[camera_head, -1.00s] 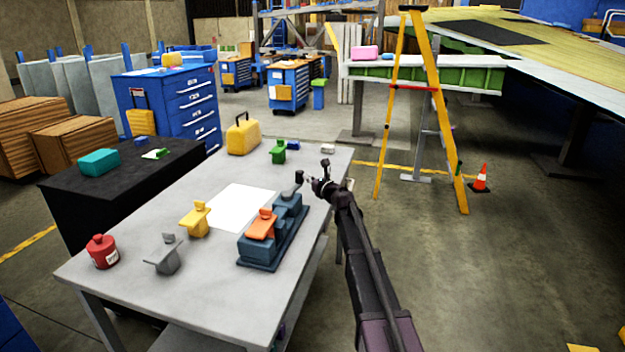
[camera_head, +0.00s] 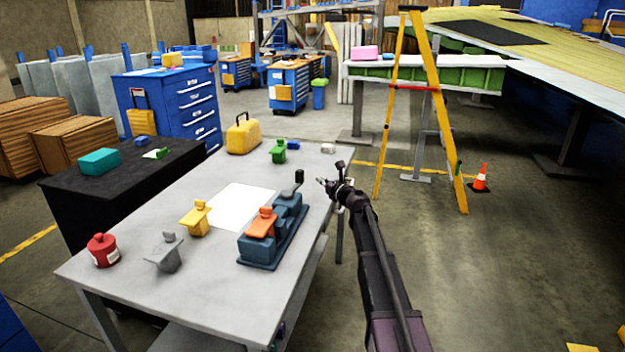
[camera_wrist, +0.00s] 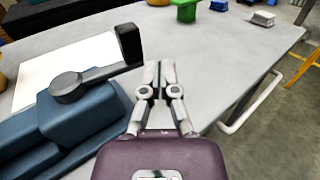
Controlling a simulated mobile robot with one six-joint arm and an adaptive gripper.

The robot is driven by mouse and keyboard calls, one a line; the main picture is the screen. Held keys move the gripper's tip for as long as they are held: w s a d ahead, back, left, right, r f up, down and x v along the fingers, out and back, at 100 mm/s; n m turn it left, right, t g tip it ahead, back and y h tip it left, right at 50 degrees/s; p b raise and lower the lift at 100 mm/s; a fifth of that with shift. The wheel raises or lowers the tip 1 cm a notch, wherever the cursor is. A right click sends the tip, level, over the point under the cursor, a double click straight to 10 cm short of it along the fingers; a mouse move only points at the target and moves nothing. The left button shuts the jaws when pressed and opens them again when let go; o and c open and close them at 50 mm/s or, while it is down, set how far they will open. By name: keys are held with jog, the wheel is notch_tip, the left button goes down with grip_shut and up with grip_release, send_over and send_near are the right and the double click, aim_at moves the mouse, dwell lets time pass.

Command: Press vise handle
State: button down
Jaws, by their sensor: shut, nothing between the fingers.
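The blue vise (camera_head: 272,232) sits on the grey table near its right edge, with an orange block (camera_head: 262,223) in it. Its dark handle (camera_head: 298,178) rises at the far end, with a black grip on top. In the wrist view the handle (camera_wrist: 128,44) is an arm running from a round hub to an upright black grip. My gripper (camera_head: 320,182) is shut and empty, to the right of the handle and apart from it. In the wrist view my gripper (camera_wrist: 158,68) shows its fingertips together, right of and nearer than the black grip.
A white sheet (camera_head: 240,206) lies mid-table. A ladder (camera_head: 430,100) stands beyond on the right.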

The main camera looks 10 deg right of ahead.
jog(key=s+d, duration=0.5)
jog(key=d, duration=0.2)
jog(key=shift+d, duration=0.1)
dwell(0.4)
jog(key=s+d+f+m+g+h, duration=0.3)
jog(key=s+m+h, duration=0.4)
jog(key=m, duration=0.8)
jog(key=s+d+f+m+g+h, duration=0.15)
jog(key=s+f+m+h, duration=0.5)
jog(key=m, duration=0.85)
jog(key=s+a+f+m+g+y, duration=0.2)
jog(key=s+a+f+m+g, duration=0.15)
jog(key=s, duration=0.55)
jog(key=s+a+f+m+g+y, duration=0.1)
jog(key=s+a+f+m+g, duration=0.3)
jog(key=s, duration=0.5)
jog(key=s+a+f+m+g+y, duration=0.2)
jog(key=s+a+m+g, duration=0.3)
jog(key=s, duration=0.4)
notch_tip(320, 180, up, 18)
jog(key=t+p, duration=0.1)
jog(key=p, duration=1.7)
jog(key=shift+w+a+r+n, duration=0.15)
jog(key=shift+w+a+n, duration=0.05)
jog(key=shift+a+n, duration=0.25)
